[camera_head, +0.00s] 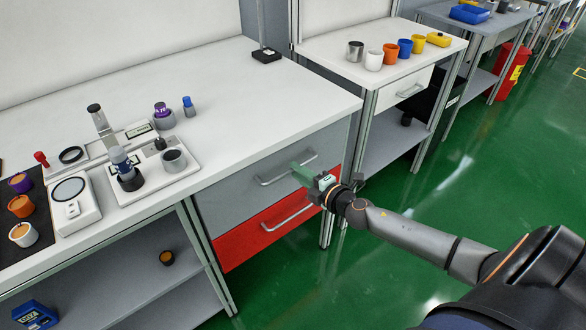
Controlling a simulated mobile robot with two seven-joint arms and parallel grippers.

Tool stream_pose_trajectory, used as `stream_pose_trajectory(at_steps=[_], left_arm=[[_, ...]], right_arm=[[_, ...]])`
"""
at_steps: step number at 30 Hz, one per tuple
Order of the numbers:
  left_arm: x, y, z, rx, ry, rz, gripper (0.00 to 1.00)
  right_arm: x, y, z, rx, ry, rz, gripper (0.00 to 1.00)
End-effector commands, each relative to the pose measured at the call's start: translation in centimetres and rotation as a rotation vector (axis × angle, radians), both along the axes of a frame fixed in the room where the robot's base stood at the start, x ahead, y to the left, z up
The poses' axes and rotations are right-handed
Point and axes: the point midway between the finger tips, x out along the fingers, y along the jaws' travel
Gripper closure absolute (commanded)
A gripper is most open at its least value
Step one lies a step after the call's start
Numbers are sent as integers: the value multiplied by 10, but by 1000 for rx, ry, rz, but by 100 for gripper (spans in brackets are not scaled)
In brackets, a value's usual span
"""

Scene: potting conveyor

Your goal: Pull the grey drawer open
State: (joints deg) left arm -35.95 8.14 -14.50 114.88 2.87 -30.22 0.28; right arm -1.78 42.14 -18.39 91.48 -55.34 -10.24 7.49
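The grey drawer (228,195) is the upper drawer under the right end of the white workbench. Its front looks roughly flush with the red drawer below. Its bar handle (272,180) runs across the front. My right gripper (300,171), with green fingers, reaches in from the right and is at the right part of this handle. The fingers overlap the bar in the picture, and I cannot tell whether they are closed around it. My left gripper is not in view.
The red drawer (237,245), with its own handle, is just below. A second bench (330,45) with several coloured pots stands at the back right. Instruments (125,165) and pots stand on the workbench's left part. The green floor (300,290) in front is clear.

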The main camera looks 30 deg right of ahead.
Motion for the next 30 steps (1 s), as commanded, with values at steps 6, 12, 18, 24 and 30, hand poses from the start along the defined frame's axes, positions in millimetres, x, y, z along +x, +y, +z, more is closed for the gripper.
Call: stream_pose_trajectory(at_steps=[6, 12, 18, 24, 30], left_arm=[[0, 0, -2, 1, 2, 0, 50], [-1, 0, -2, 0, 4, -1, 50], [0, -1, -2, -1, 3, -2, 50], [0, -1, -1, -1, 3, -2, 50], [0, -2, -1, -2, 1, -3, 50]], right_arm=[[21, 2, -4, -1, -1, -1, 74], [26, 2, -5, -1, 0, 0, 74], [26, 2, -5, -1, 0, 0, 74], [26, 2, -5, -1, 0, 0, 94], [26, 2, -5, -1, 0, 0, 100]])
